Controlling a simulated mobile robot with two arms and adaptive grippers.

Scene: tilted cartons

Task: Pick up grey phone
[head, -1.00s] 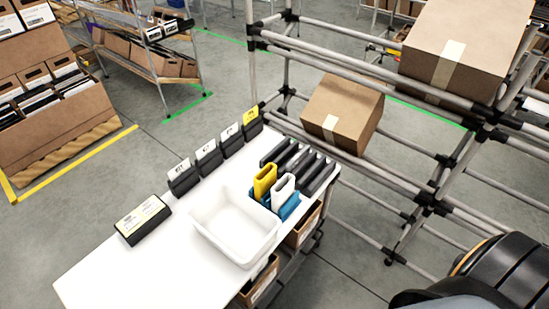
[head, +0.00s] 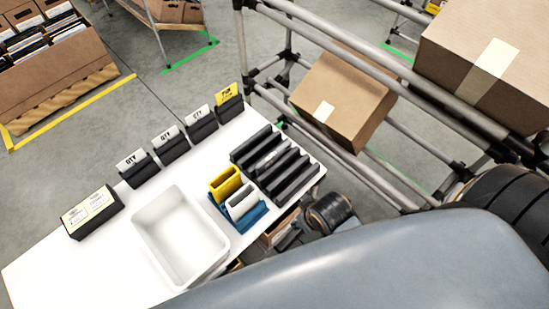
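A black slotted rack (head: 292,178) stands at the right end of the white table (head: 75,262). A slim greyish piece (head: 270,158) shows among its slots; I cannot tell for sure whether it is the grey phone. Left of the rack, a blue holder (head: 247,218) carries a yellow item (head: 225,183) and a white item (head: 241,203). My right gripper (head: 287,238) is partly in view, low beside the table's right edge, apart from the rack. My arm hides part of it, and its fingers are too small to read. My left gripper is not in view.
An empty white bin (head: 180,237) stands left of the holder. Several black label stands (head: 171,146) line the table's back edge, with a black labelled box (head: 93,212) at left. A tube rack (head: 345,62) with tilted cartons (head: 342,97) stands behind, close to my arm.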

